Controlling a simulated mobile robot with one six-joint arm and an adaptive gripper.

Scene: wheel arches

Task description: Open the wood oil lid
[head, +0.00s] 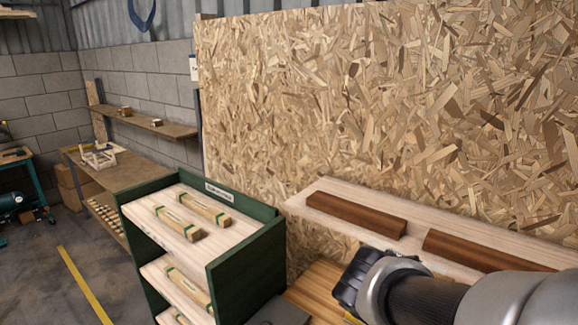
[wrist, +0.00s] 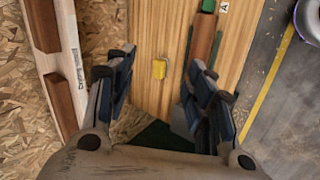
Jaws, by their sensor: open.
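No wood oil container or lid can be made out for certain in either view. My gripper (wrist: 161,62) is open in the wrist view, its two dark blue-padded fingers spread wide with nothing between the pads. Beyond the fingertips lies a wooden bench top (wrist: 157,25).
A pale ledge (head: 300,204) with two dark wood bars (head: 356,214) runs along the chipboard wall. A green shelf unit (head: 250,275) with banded wood strips stands left of the gripper. Open floor (head: 45,285) with a yellow line lies further left.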

